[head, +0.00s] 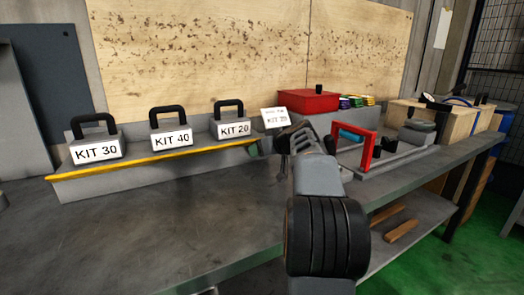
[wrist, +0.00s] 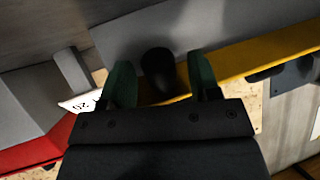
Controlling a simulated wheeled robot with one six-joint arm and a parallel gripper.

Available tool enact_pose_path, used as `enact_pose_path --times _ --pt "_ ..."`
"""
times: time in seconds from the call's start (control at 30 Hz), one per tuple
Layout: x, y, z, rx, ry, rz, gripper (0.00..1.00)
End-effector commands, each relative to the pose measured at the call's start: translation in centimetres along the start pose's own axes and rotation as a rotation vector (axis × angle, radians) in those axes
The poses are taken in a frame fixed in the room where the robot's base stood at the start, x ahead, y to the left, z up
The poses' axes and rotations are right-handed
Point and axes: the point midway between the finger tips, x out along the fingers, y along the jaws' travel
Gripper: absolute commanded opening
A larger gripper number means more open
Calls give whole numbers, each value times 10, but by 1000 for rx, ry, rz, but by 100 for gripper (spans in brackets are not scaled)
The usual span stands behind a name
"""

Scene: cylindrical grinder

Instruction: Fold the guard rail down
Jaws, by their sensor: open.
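The yellow guard rail (head: 160,158) runs along the front edge of the grey kit shelf (head: 110,184), in front of the kits. In the wrist view the rail (wrist: 255,58) crosses behind my fingers. A black rounded knob (wrist: 157,66) shows between the two green fingers of my gripper (wrist: 161,80), which is open around it. I cannot tell whether either finger touches the knob. In the head view my gripper (head: 264,147) is at the right end of the rail, and my arm hides part of that area.
KIT 30 (head: 96,152), KIT 40 (head: 171,138) and KIT 20 (head: 234,129) stand on the shelf. A white card (head: 275,118), a red box (head: 307,102) and a red-framed fixture (head: 368,149) are to the right. The front left of the bench (head: 150,230) is clear.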

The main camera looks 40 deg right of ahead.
Motion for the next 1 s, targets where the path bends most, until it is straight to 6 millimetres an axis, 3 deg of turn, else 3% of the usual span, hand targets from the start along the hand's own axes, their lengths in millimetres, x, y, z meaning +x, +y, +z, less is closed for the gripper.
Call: enact_pose_path --times 0.17,0.6,0.8,1.0 --pt "-24 0 -2 0 2 4 56" --pt "-109 0 -1 1 2 4 56" --pt "-130 0 -1 0 1 2 56" --pt "-137 0 0 -1 1 1 56"
